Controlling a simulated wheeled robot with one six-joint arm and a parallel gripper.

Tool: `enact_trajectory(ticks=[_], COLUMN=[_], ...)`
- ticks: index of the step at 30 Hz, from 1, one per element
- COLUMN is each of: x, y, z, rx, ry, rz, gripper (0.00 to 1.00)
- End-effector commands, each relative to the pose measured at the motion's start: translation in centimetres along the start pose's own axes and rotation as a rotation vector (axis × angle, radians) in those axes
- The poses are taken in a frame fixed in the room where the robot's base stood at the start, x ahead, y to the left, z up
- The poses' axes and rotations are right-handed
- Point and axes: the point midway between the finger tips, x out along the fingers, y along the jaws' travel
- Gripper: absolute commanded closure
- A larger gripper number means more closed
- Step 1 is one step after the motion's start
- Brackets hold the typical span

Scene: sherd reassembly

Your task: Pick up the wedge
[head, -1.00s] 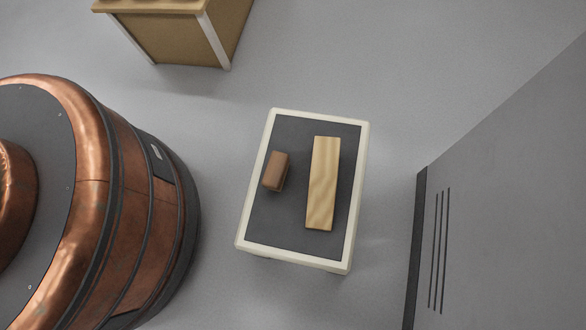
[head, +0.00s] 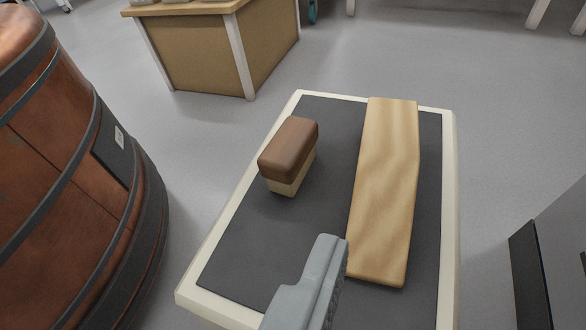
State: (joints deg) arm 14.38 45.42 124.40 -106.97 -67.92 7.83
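A long pale wooden piece (head: 388,185), which looks like the wedge, lies flat on the dark top of a small cream-rimmed table (head: 450,200). It runs from the far edge toward the near side, right of the middle. Part of my gripper (head: 318,275) shows at the bottom of the view as one grey finger. In the picture, its tip is beside the near left end of the wooden piece. I cannot tell whether they touch. The other finger is not visible, so the opening is unclear.
A block (head: 290,150) with a brown top and cream lower part stands left of the wooden piece. A large copper-coloured barrel shape (head: 70,180) is at the left. A wooden cabinet (head: 195,55) stands behind. A grey box-like unit (head: 565,250) is at the right.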

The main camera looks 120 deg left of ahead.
Motion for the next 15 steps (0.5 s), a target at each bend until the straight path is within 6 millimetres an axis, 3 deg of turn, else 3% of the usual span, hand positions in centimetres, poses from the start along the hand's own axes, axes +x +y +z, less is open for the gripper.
enact_trajectory(ticks=[3, 8, 15], x=[0.6, 1.4, 5.2], y=[-1.3, -2.0, -2.2], z=[1.2, 1.7, 1.5], rx=[0.018, 0.024, 0.023], ry=[0.027, 0.041, 0.041], rz=[-0.041, -0.064, -0.066], gripper=[0.29, 0.29, 0.29])
